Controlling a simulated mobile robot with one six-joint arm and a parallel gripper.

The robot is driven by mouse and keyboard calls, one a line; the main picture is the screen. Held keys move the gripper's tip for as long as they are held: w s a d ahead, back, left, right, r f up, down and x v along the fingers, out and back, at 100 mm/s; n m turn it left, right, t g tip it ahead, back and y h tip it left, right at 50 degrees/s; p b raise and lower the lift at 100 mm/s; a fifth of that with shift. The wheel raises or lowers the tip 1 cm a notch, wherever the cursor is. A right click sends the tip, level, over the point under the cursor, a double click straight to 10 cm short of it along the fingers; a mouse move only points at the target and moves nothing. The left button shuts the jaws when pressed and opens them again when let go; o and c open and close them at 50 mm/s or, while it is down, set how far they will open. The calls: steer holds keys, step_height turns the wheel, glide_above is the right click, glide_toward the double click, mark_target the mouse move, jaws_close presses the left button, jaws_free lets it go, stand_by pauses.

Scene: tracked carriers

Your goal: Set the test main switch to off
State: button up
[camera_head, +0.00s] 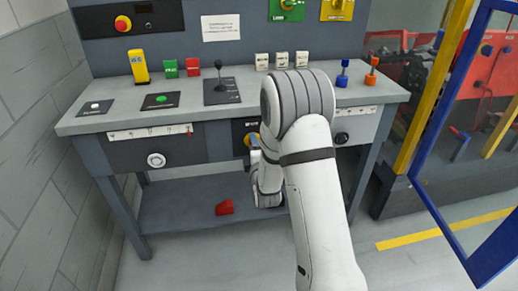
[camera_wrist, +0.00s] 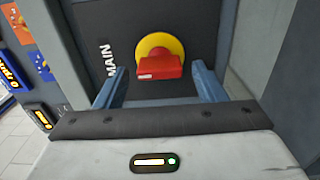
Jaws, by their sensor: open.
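The main switch is a red handle (camera_wrist: 159,67) on a round yellow plate (camera_wrist: 152,47), on a dark panel with the label MAIN beside it in the wrist view. The handle looks roughly horizontal in that view. My gripper (camera_wrist: 160,84) is open, with one blue-grey finger on each side of the handle; I cannot tell whether either finger touches it. In the head view a bit of the yellow plate (camera_head: 247,140) shows on the bench front, left of my arm. My arm hides the rest of the switch, and the fingers are not clear there.
The grey bench (camera_head: 75,122) carries a black lever (camera_head: 218,73), a yellow block (camera_head: 139,66) and several small coloured parts. A red piece (camera_head: 224,208) lies on the lower shelf. A blue-framed door (camera_head: 500,245) stands at the right. Floor is clear at the front left.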

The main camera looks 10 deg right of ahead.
steer(key=shift+s, duration=0.1)
steer(key=s, duration=0.7)
steer(key=shift+s, duration=0.3)
